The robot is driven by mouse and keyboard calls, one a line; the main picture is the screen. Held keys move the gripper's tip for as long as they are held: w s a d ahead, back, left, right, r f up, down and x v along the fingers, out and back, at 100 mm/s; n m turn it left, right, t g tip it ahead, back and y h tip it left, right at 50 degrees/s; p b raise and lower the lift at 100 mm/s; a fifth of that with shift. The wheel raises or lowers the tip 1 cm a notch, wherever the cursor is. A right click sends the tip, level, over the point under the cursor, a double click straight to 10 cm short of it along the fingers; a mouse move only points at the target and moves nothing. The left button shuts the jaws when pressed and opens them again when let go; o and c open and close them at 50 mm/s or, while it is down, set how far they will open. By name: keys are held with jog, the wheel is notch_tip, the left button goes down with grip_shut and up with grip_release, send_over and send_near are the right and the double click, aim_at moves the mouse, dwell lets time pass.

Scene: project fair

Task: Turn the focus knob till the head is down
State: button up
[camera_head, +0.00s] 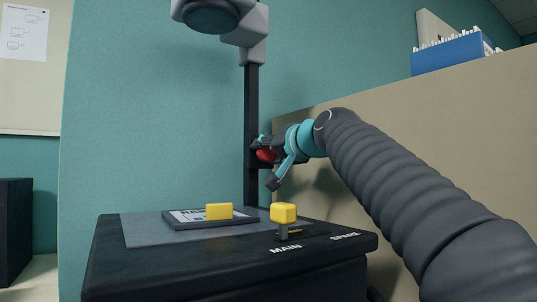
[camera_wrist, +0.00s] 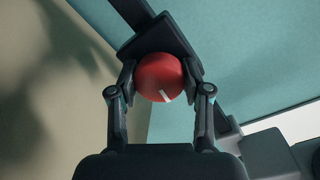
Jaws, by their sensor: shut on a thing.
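The red focus knob (camera_wrist: 160,77) has a white mark at its lower edge in the wrist view. My gripper (camera_wrist: 160,85) has one finger on each side of it and is shut on it. In the head view the knob (camera_head: 266,156) shows partly behind my gripper (camera_head: 268,164), beside the dark upright post (camera_head: 251,110). The grey projector head (camera_head: 213,18) is at the top of the post, high above the base, and is cut by the picture's top edge.
The projector base (camera_head: 110,270) carries a dark framed plate (camera_head: 240,223) with a yellow block (camera_head: 219,211). A yellow-topped lever (camera_head: 284,213) stands by the labels MAIN and SPARE. A beige partition (camera_head: 400,120) is on the right, with a blue box (camera_head: 450,54) on top.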

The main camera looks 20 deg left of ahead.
jog(key=shift+f+n, duration=0.1)
jog(key=shift+n, duration=0.6)
jog(key=o, duration=1.2)
jog(key=shift+c, duration=0.2)
jog(key=v, duration=1.2)
